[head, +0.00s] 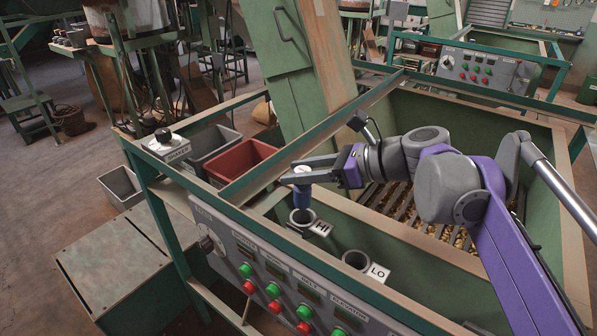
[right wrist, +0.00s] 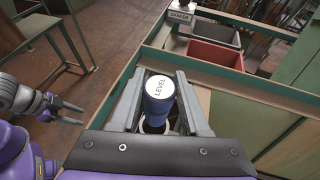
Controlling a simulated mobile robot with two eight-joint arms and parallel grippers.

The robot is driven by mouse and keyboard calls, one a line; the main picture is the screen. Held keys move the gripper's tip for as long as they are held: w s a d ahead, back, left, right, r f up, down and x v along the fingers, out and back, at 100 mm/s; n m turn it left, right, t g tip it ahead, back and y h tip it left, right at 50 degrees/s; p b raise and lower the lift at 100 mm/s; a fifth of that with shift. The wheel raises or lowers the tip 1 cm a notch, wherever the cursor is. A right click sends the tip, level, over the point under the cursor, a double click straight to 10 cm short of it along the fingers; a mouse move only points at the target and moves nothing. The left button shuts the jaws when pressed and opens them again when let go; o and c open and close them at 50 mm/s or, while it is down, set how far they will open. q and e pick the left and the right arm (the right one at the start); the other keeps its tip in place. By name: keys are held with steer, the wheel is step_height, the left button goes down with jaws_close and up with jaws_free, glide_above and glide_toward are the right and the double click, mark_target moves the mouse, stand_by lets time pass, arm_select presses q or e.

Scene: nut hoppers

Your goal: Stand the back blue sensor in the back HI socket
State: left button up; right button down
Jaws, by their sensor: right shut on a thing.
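My right gripper (head: 303,175) is shut on the blue sensor (head: 303,197), which stands upright between the fingers. The sensor's white cap, marked LEVEL, faces up in the right wrist view (right wrist: 159,87). The sensor is over the HI socket (head: 301,218), a round grey ring with an HI tag (head: 321,229). Its lower end is at the socket mouth; I cannot tell whether it is inside. The LO socket (head: 356,260) nearby looks empty. My left gripper (right wrist: 80,114) shows at the left of the right wrist view, apart from the sensor, with its fingers spread and empty.
A control panel (head: 225,225) with red and green buttons runs along the front. Green frame rails (head: 245,183) pass close to the right gripper. A red bin (head: 240,160) and a grey bin (head: 213,142) are behind. A SHAKER box (head: 166,147) sits on the corner.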

mark_target(301, 199)
steer(key=shift+s+d+f+b, duration=0.1)
steer(key=shift+d+f+b, duration=0.05)
steer(key=shift+f+b, duration=0.55)
step_height(301, 199, down, 4)
steer(key=b, duration=0.3)
steer(key=shift+f, duration=0.15)
steer(key=shift+p, duration=0.4)
stand_by(0.6)
steer(key=shift+f+b, duration=0.3)
steer(key=shift+f, duration=0.25)
stand_by(0.3)
steer(key=c, duration=0.7)
jaws_free()
steer(key=shift+p+v, duration=1.9)
steer(key=shift+v, duration=3.6)
